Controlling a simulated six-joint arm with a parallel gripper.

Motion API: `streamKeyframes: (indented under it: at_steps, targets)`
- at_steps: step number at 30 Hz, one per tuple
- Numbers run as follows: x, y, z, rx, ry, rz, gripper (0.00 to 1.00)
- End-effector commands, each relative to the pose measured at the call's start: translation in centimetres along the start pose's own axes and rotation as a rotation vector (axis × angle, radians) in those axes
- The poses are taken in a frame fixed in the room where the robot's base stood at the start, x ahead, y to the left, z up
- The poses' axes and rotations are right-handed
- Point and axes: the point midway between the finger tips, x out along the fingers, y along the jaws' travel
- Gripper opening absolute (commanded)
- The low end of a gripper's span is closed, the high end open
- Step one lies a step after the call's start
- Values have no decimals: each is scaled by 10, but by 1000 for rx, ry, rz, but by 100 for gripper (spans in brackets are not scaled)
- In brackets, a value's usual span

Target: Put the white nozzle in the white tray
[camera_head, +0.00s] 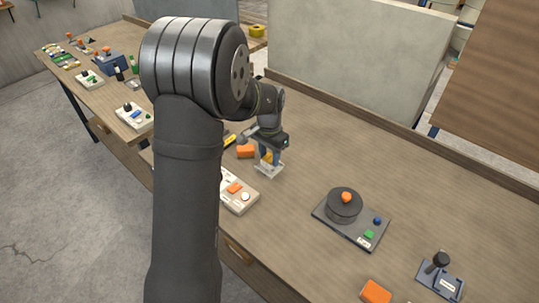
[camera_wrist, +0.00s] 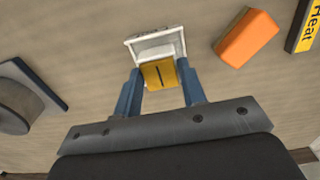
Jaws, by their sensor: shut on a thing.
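My gripper (camera_head: 267,157) is pointed down at the table, with its blue fingers on either side of a yellow block (camera_wrist: 159,75) with a dark slit. It also shows in the wrist view (camera_wrist: 160,84). A white part (camera_wrist: 156,52) shows at the block's far side; I cannot tell whether it is the white nozzle joined to the block. A small square white tray (camera_wrist: 130,43) surrounds that part in the wrist view. In the head view the white tray (camera_head: 268,171) is directly below the fingers. Whether the held piece touches the tray floor is hidden.
An orange block (camera_head: 246,152) lies just left of the tray, beside a yellow-black "Heat" label (camera_wrist: 308,25). A white panel (camera_head: 240,203) with orange and white parts is nearer. A dark round device (camera_head: 344,206) stands to the right. Table between is clear.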

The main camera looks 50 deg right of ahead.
Motion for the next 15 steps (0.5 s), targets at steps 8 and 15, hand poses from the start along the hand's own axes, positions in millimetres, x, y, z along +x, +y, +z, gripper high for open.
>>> streamKeyframes:
  at_steps: [8,15]
  targets:
    - [1,0,0,0,0,0,12]
    - [5,0,0,0,0,0,12]
